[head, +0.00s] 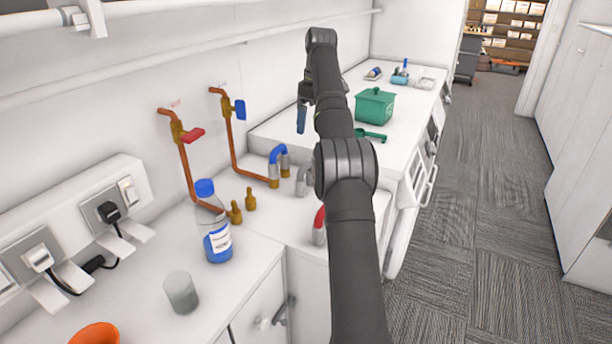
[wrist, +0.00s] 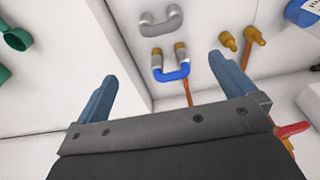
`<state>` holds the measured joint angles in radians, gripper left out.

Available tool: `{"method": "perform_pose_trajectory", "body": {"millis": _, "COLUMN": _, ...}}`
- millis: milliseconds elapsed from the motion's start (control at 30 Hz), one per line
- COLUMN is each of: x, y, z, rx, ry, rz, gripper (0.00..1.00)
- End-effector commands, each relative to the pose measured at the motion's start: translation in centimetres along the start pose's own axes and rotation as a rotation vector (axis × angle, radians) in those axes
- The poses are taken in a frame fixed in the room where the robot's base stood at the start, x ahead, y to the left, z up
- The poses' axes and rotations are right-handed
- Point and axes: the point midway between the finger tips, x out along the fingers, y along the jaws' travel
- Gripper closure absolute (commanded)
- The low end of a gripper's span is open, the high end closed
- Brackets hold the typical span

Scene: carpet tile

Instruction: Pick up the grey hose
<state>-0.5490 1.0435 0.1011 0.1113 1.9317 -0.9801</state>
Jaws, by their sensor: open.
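The grey hose (wrist: 160,24) is a short U-shaped piece lying on the white surface at the top of the wrist view. In the head view the grey hose (head: 301,181) is partly hidden behind my arm. My gripper (wrist: 162,68) is open and empty, its two blue fingers spread wide. The hose is beyond the fingertips and apart from them. In the head view my gripper (head: 302,117) hangs above the counter, farther back than the hose.
A blue hose (head: 279,156) stands beside the grey one on brass fittings. A red hose (head: 319,227) is nearer, partly behind my arm. Copper pipes with red and blue valve handles line the wall. A bottle (head: 216,225), a grey cup (head: 181,292) and a green box (head: 375,107) stand around.

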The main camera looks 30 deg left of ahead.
Motion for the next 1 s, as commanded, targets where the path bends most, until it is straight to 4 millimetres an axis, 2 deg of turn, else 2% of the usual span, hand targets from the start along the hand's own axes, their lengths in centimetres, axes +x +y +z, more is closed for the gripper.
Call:
{"method": "perform_pose_trajectory", "body": {"millis": 267, "x": 2.2, "y": -0.1, "z": 0.0, "rx": 0.001, "ry": -0.003, "rz": -0.001, "gripper": 0.0}}
{"method": "perform_pose_trajectory", "body": {"millis": 467, "x": 5.4, "y": -0.1, "z": 0.1, "rx": 0.002, "ry": -0.003, "rz": -0.002, "gripper": 0.0}}
{"method": "perform_pose_trajectory", "body": {"millis": 733, "x": 10.6, "y": -0.1, "z": 0.1, "rx": 0.002, "ry": -0.003, "rz": -0.002, "gripper": 0.0}}
{"method": "perform_pose_trajectory", "body": {"millis": 1000, "x": 12.7, "y": -0.1, "z": 0.1, "rx": 0.001, "ry": -0.002, "rz": 0.0, "gripper": 0.0}}
